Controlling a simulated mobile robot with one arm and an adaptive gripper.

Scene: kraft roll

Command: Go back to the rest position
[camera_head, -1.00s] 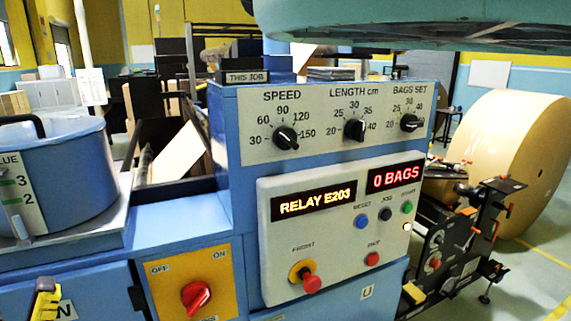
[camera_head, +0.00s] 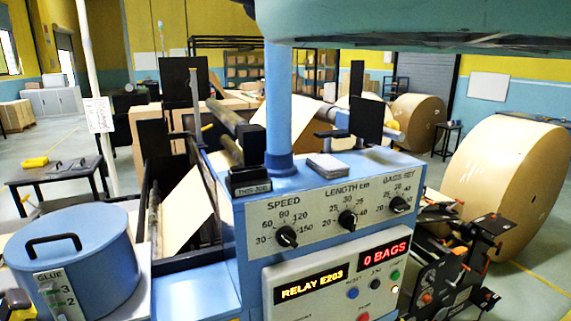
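My gripper does not show in the head view. The blue machine with its control panel (camera_head: 330,283) stands in front of me. Its displays read "RELAY E203" (camera_head: 309,286) and "0 BAGS" (camera_head: 385,253). Above them are the speed knob (camera_head: 287,236), length knob (camera_head: 347,220) and bags set knob (camera_head: 399,204). A large teal-blue shape covers the top right of the view.
A blue glue pot (camera_head: 85,265) with a black handle stands at the left. A large kraft roll (camera_head: 505,185) stands at the right, with another roll (camera_head: 418,121) behind. A dark table (camera_head: 62,178) stands at the back left. Open floor (camera_head: 60,145) shows there.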

